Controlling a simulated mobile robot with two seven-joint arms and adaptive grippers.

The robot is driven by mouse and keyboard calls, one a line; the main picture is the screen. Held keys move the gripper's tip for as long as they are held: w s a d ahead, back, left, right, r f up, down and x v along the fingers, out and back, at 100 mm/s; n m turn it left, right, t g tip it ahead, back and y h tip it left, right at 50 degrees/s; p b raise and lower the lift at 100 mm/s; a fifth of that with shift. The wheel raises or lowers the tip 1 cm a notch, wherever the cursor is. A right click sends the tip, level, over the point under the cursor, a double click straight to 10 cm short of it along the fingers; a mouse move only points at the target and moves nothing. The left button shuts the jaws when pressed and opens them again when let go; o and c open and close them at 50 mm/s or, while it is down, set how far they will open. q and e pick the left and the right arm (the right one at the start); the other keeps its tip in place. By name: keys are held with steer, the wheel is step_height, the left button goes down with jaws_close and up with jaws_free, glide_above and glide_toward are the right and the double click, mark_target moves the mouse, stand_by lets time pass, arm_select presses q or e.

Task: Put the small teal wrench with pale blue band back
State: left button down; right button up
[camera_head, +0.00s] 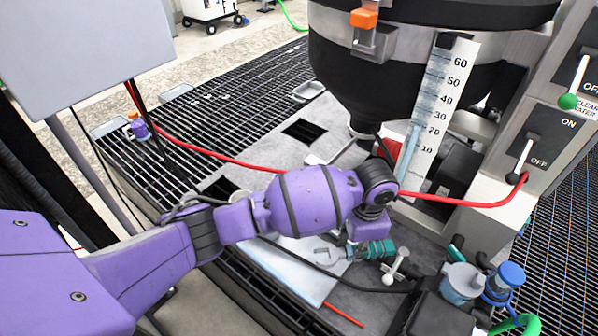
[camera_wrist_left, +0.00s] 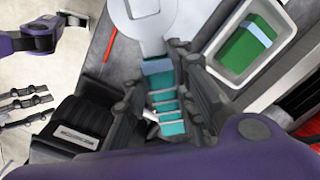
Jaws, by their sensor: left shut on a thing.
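The small teal wrench has a pale grey open-ended head (camera_head: 325,255) and a teal ribbed handle (camera_head: 377,250). In the left wrist view its pale blue band (camera_wrist_left: 157,66) shows just below the head. My left gripper (camera_wrist_left: 165,92) is shut on the teal handle, with a dark finger on each side. In the head view my left gripper (camera_head: 368,228) points down over the handle, its fingers partly hidden. The wrench head extends left over a pale flat panel (camera_head: 285,268). Whether the wrench touches the panel is unclear. My right gripper cannot be made out.
A T-shaped white valve handle (camera_head: 396,266) stands close to the right of the wrench. A capped blue container (camera_head: 506,278) and clear jar (camera_head: 462,282) stand further right. The dark hopper (camera_head: 345,90) and level gauge (camera_head: 432,105) rise behind. A white bin (camera_wrist_left: 275,52) holds a green block.

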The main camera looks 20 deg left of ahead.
mark_target(319, 246)
arm_select(q)
steer(key=a+f, duration=0.1)
steer(key=a, duration=0.2)
steer(key=a+f, duration=0.1)
steer(key=a, duration=0.2)
steer(key=a+f+p, duration=0.1)
steer(key=a, duration=0.2)
steer(key=shift+s+f, duration=0.2)
steer(key=shift+s, duration=0.2)
steer(key=a+f, duration=0.1)
steer(key=f, duration=0.1)
steer(key=a+f, duration=0.2)
steer(key=shift+a+f, duration=0.25)
steer(key=shift+f, duration=0.05)
steer(key=shift+a+f, duration=0.55)
steer(key=shift+f, duration=0.1)
steer(key=f, duration=0.1)
steer(key=f+b, duration=0.1)
steer(key=f, duration=0.1)
steer(key=shift+a+f, duration=0.2)
steer(key=shift+f, duration=0.1)
arm_select(e)
steer(key=shift+s, duration=0.25)
arm_select(q)
steer(key=c, duration=1.5)
jaws_free()
steer(key=shift+o, duration=0.2)
arm_select(e)
steer(key=shift+s, duration=0.15)
